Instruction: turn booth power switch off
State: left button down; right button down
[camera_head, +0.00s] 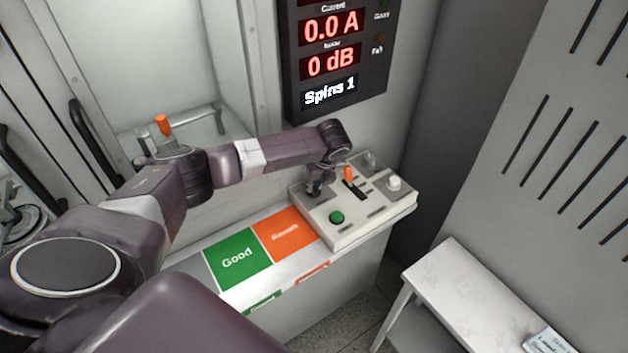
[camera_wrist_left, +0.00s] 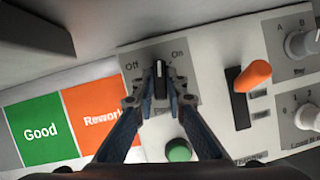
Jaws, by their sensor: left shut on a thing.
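The power switch is a dark rotary knob (camera_wrist_left: 160,82) on the control panel (camera_head: 342,236), between an "Off" label (camera_wrist_left: 132,65) at its left and an "On" label (camera_wrist_left: 178,55) at its right. Its white mark points roughly straight up in the left wrist view, between the two labels. My left gripper (camera_wrist_left: 160,98) is shut on the knob, one finger on each side. In the head view the left gripper (camera_head: 315,188) is over the panel's left part and hides the knob. My right gripper is not in view.
A green button (camera_head: 337,217) and an orange lever (camera_head: 348,173) are close to the knob. Green "Good" (camera_head: 237,258) and orange "Rework" (camera_head: 284,235) areas lie left of the panel. A display (camera_head: 332,60) hangs above. A white table (camera_head: 470,290) stands at the lower right.

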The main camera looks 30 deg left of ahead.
pick_arm(q)
jog(key=n+g+p, duration=0.1)
jog(key=n, duration=0.1)
jog(key=shift+d+r+n+y, duration=0.1)
jog(key=shift+n+y, duration=0.2)
jog(key=shift+n, duration=0.1)
jog(key=n+g, duration=0.1)
jog(key=n, duration=0.1)
jog(key=shift+w+n+p, duration=0.15)
jog(key=shift+n+p, duration=0.15)
jog(key=shift+n, duration=0.1)
jog(key=shift+w+f+n+g+b, duration=0.15)
jog(key=shift+n+g+b, duration=0.35)
jog(key=shift+n, duration=0.7)
jog(key=shift+n+g+b, duration=0.6)
jog(key=shift+n+b, duration=0.55)
jog(key=shift+n, duration=0.55)
jog(key=c, duration=1.9)
grip_release()
jog(key=shift+c, duration=0.2)
